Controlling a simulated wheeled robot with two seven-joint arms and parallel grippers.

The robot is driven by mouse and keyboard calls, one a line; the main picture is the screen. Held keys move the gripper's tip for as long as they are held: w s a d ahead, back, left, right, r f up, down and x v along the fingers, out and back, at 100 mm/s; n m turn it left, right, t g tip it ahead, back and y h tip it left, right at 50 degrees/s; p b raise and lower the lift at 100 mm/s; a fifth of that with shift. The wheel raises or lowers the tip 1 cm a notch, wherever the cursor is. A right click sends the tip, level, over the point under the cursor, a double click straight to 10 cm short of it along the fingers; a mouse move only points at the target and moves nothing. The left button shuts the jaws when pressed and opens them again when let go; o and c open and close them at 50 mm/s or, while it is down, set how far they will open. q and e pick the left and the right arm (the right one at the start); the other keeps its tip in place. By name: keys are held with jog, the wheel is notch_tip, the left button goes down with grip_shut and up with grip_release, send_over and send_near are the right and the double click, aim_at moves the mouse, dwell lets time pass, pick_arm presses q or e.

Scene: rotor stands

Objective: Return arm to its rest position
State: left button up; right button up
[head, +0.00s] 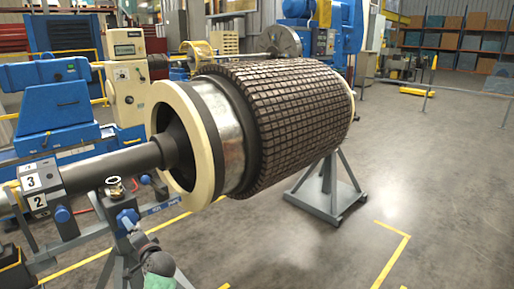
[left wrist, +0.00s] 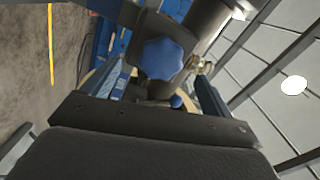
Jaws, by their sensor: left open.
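My left gripper (left wrist: 160,88) is open in the left wrist view, its two fingers spread apart. A blue star-shaped knob (left wrist: 162,58) on the stand shows just beyond and between the fingers; I cannot tell whether they touch it. In the head view a blue knob (head: 127,218) sits on the front stand under the rotor shaft (head: 112,163). A grey and green arm end (head: 158,264), apparently mine, is just below it. A brass ring-like fitting (head: 115,187) sits on the stand beside the shaft. My right gripper is not in view.
The large rotor (head: 290,110) lies across its stands, with a grey rear stand (head: 325,200) on the floor. The front stand carries a plate (head: 32,182) numbered 3 and 2. Blue machines (head: 55,110) stand at the left. Floor at the right (head: 440,200) is clear.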

pick_arm(q)
jog(key=s+d+f+n+g+h, duration=0.1)
jog(key=s+d+f+n+h, duration=0.2)
jog(key=d, duration=0.4)
jog(key=s+d+f+n+g+h, duration=0.1)
jog(key=s+d+f+g+h, duration=0.15)
jog(key=s+d+h, duration=0.35)
jog(key=s+d+f+n+g+h, duration=0.1)
jog(key=s+d+f+n+h, duration=0.2)
jog(key=d, duration=0.5)
jog(key=s+d+f+m+g+h, duration=0.1)
jog(key=s+d+f, duration=0.2)
jog(key=s, duration=0.7)
jog(key=s+d+f+m+g+h+p, duration=0.1)
jog(key=s+d+f, duration=0.3)
jog(key=s, duration=0.6)
jog(key=s+d+f+m+g+h, duration=0.1)
jog(key=s+d+f+m+g, duration=0.1)
jog(key=s+f, duration=0.4)
jog(key=s+d+g, duration=0.1)
jog(key=s+d, duration=0.1)
jog(key=s, duration=0.2)
jog(key=shift+d, duration=0.2)
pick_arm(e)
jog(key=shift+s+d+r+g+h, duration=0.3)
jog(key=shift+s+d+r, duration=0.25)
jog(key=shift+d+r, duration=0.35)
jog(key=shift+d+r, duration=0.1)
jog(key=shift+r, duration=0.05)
